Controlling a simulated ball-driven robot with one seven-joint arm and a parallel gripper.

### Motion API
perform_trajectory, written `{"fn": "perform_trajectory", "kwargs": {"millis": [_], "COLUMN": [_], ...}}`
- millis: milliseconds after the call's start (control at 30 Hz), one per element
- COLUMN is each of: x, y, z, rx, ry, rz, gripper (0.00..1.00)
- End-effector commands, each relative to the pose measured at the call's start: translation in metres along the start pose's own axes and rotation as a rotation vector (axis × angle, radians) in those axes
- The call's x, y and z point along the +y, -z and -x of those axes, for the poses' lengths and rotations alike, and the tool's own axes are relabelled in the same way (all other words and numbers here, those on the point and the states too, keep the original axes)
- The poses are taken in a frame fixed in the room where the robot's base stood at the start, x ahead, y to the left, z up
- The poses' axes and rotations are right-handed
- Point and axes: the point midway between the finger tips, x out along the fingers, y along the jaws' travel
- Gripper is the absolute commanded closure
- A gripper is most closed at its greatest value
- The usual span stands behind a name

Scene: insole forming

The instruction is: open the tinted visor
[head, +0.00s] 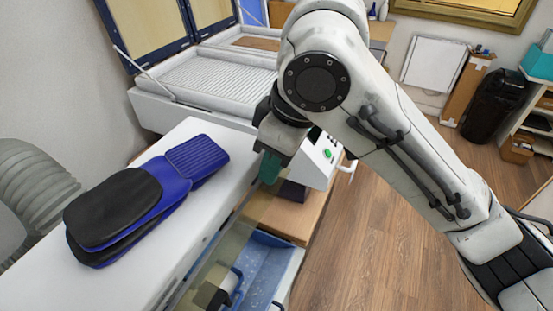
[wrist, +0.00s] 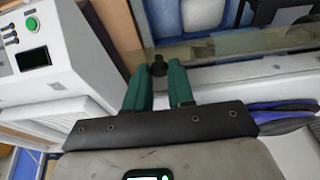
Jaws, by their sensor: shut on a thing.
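The tinted visor (head: 222,262) is a see-through, brownish strip along the right edge of the long white unit in the head view. In the wrist view the visor (wrist: 240,47) runs across the top right, with blue shapes behind it. A small dark knob (wrist: 158,68) stands at its near edge. My gripper (wrist: 158,78) has its green fingers shut on this knob, one on each side. In the head view my gripper (head: 270,168) points down at the far end of the visor, and the arm hides the knob. How far the visor is tilted is unclear.
Blue and black insoles (head: 160,195) lie on the white top (head: 120,258). A heating press (head: 205,85) with a raised lid stands behind, its green-buttoned control box (head: 325,153) close beside my gripper. A blue bin (head: 262,262) sits below the visor. Wooden floor (head: 350,260) is free at right.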

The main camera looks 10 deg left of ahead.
Motion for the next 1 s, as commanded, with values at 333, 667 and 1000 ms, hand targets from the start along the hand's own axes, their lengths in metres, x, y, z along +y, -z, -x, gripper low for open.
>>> {"fn": "perform_trajectory", "kwargs": {"millis": [333,667,1000], "x": [0.0,0.0,0.001], "y": [0.001,0.0,0.001], "z": [-0.001,0.0,0.015], "rx": [0.0,0.0,0.002], "ry": [0.001,0.001,-0.003], "rz": [-0.001,0.0,0.0], "gripper": [0.75,0.53,0.53]}}
